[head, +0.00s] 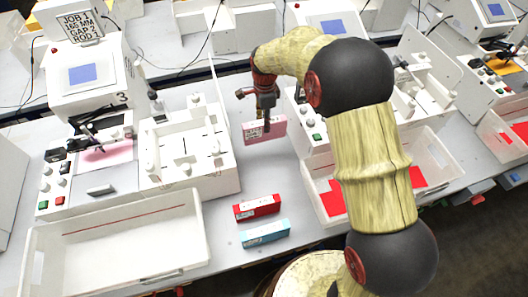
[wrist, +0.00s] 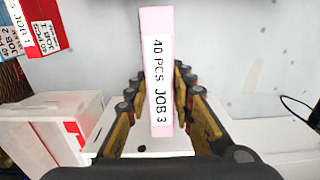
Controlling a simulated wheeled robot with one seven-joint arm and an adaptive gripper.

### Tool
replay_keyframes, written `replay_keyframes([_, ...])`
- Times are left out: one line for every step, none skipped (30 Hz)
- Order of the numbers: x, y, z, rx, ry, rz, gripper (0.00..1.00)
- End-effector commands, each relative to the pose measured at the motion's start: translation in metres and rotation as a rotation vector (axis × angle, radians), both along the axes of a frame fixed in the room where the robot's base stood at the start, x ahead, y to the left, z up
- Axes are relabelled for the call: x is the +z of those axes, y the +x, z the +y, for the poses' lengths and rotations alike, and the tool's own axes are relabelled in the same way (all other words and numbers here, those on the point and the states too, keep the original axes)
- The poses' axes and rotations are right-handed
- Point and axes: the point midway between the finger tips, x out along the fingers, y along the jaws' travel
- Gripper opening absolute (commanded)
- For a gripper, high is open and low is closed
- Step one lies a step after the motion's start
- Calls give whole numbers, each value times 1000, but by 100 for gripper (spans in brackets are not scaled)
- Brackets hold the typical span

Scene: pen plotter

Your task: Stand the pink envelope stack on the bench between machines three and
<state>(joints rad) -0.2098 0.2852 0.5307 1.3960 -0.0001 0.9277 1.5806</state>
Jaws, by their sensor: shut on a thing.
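The pink envelope stack (head: 278,129) with a white label is in the gap between two white machines. In the wrist view its label reads "40 PCS JOB 3" on the stack (wrist: 158,70). My gripper (head: 266,122) is shut on the stack, with a finger on each side of it in the wrist view (wrist: 160,110). I cannot tell whether the stack's underside touches the bench (head: 225,262). Machine three (head: 92,85), marked "3", stands to the left. The machine to the right (head: 300,118) is partly hidden by my arm, and its number is not visible.
A red stack (head: 257,207) and a light blue stack (head: 265,233) lie nearer on the bench. An empty white tray (head: 130,270) stands in front of machine three. A tray with red sheets (head: 318,205) stands at the right. Bare bench surrounds the loose stacks.

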Motion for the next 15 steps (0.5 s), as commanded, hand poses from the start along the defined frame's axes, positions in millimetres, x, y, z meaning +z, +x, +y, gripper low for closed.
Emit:
replay_keyframes([-5,0,0,0,0,-1,0])
replay_keyframes([-7,0,0,0,0,-1,0])
replay_keyframes([-9,0,0,0,0,0,0])
replay_keyframes([-12,0,0,0,0,0,0])
replay_keyframes([-15,0,0,0,0,0,0])
replay_keyframes([-20,0,0,0,0,0,0])
replay_keyframes([-24,0,0,0,0,0,0])
replay_keyframes([-29,0,0,0,0,0,0])
replay_keyframes([-36,0,0,0,0,1,0])
replay_keyframes([-41,0,0,0,0,1,0])
replay_keyframes([-46,0,0,0,0,1,0])
replay_keyframes([-51,0,0,0,0,1,0])
replay_keyframes([-54,0,0,0,0,0,0])
replay_keyframes([-56,0,0,0,0,0,0])
replay_keyframes([-58,0,0,0,0,-1,0])
